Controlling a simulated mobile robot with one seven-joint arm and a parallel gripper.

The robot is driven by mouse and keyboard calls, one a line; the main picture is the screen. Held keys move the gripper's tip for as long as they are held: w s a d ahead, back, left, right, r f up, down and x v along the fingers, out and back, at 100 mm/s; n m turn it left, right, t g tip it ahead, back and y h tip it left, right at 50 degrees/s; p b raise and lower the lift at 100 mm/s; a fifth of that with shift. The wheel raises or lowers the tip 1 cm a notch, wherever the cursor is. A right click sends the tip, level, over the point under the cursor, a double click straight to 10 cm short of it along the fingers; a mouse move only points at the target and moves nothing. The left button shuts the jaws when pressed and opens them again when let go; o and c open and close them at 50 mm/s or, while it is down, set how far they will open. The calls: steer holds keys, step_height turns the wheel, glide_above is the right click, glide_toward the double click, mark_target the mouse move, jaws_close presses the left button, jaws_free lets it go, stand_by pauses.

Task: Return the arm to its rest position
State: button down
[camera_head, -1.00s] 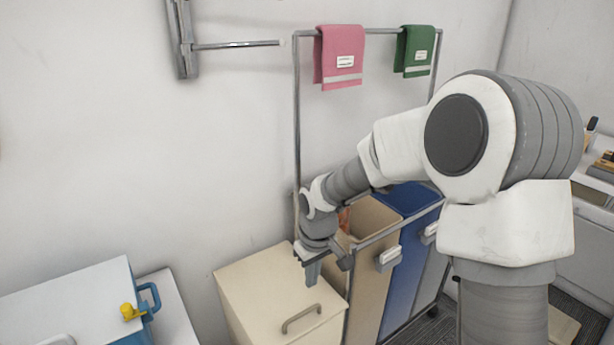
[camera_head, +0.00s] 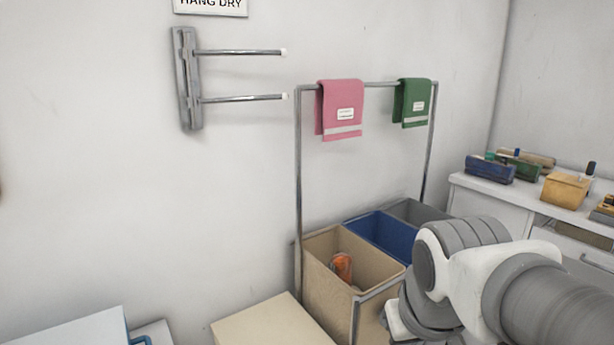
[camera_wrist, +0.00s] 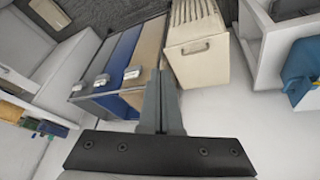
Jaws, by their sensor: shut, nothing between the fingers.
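My arm fills the lower right of the head view, folded back in front of the bins. My gripper shows in the wrist view (camera_wrist: 162,100), its two grey fingers together with nothing between them. In that view the fingers overlap the beige bin (camera_wrist: 150,48) and the cream cabinet (camera_wrist: 198,60) behind them; they look apart from both. In the head view the fingertips are hidden or out of frame.
The laundry cart holds a beige bin (camera_head: 322,285) with an orange item (camera_head: 342,267), a blue bin (camera_head: 382,235) and a grey bin. Pink (camera_head: 340,108) and green (camera_head: 411,102) towels hang above. A wall rack (camera_head: 188,80) is left; a counter (camera_head: 500,195) stands right.

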steer(key=s+m+t, duration=0.1)
steer(key=s, duration=0.4)
step_height(320, 180, up, 16)
steer(key=p, duration=1.5)
steer(key=shift+d+y, duration=0.3)
steer(key=shift+d, duration=0.1)
steer(key=shift+w, duration=0.1)
